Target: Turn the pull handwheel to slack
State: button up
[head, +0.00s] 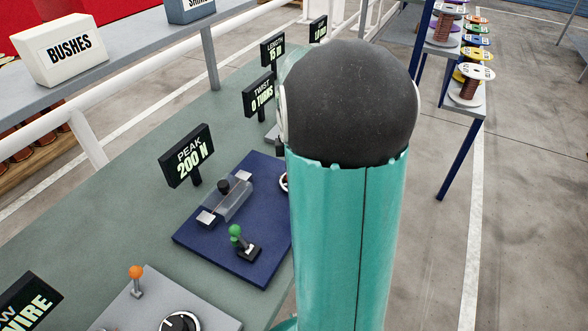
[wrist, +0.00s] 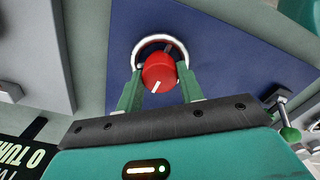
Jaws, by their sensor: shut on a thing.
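The pull handwheel (wrist: 158,68) shows in the wrist view as a red knob with a white mark on its face and a pale ring around it. The white mark points toward the lower left of that view. It sits on a dark blue plate (wrist: 225,50). My gripper (wrist: 161,80) has its two green fingers on either side of the red knob, shut on it. In the head view, only a sliver of the handwheel's rim (head: 284,181) shows beside my arm, which hides the rest and my gripper.
A sign reading PEAK 200 N (head: 187,155) stands by the blue plate (head: 195,240). The plate also bears a clear clamp-like fixture (head: 227,199) and a green-knobbed lever (head: 237,236). An orange-tipped switch (head: 136,275) stands on a grey panel at the front.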

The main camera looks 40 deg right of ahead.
jog(key=shift+r+n, duration=0.1)
jog(key=shift+n, duration=0.5)
jog(key=o, duration=1)
notch_tip(320, 180, up, 14)
dwell(0.5)
